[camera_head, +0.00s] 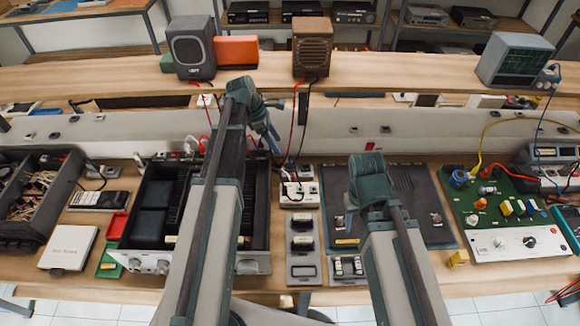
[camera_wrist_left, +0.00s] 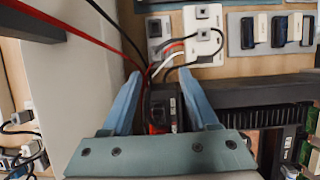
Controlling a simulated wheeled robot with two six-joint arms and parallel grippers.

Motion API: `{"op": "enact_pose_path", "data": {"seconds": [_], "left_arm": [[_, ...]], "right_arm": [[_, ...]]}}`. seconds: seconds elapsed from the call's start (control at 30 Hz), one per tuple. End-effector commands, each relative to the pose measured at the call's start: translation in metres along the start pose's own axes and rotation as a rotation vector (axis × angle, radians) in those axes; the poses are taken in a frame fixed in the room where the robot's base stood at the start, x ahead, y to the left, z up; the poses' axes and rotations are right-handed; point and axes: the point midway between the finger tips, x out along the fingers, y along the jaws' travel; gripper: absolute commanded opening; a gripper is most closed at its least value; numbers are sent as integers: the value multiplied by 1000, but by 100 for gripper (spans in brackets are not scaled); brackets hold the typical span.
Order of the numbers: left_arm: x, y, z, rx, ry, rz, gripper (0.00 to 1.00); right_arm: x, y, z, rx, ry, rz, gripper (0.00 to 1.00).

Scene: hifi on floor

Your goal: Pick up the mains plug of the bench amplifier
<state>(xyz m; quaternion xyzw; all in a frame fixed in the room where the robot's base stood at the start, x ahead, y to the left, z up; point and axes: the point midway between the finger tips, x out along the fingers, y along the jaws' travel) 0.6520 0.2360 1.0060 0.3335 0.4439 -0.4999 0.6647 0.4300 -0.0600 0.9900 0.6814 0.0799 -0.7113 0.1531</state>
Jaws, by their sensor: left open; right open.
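The bench amplifier (camera_head: 155,208), an open black chassis with a heat sink, stands left of centre on the bench, partly hidden by my left arm. My left gripper (camera_head: 272,138) is open above its back right corner. In the left wrist view its two blue fingers (camera_wrist_left: 160,75) stand apart, with red, white and black cables between and beyond them. A white socket block (camera_wrist_left: 219,42) lies past the fingertips with a black plug-like piece (camera_wrist_left: 204,34) on it; I cannot tell whether this is the mains plug. My right gripper (camera_head: 368,170) is open over the dark mat.
The socket block also shows in the head view (camera_head: 299,193). A dark mat (camera_head: 425,200) and a green circuit board (camera_head: 500,205) lie to the right. A shelf with speakers (camera_head: 190,48) runs behind. Red and black leads hang near my left gripper.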

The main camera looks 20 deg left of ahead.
Motion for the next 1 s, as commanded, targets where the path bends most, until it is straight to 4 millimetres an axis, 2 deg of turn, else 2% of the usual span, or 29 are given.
{"op": "enact_pose_path", "data": {"seconds": [0.03, 0.33, 0.43, 0.73, 1.0], "left_arm": [[14, 0, -2, 1, 0, 0, 60], [60, 0, -2, 3, 1, -1, 60], [68, 0, -1, 2, 1, -1, 60], [71, 1, 0, 1, 1, -1, 60], [103, 8, 0, 3, 1, -1, 60]], "right_arm": [[14, -1, -1, 0, 0, 0, 50], [56, -5, -3, 1, 0, 0, 50], [63, -6, -4, 1, 0, 0, 50], [66, -6, -4, 1, 0, 0, 50], [95, -9, -6, 1, 0, 0, 50]]}}
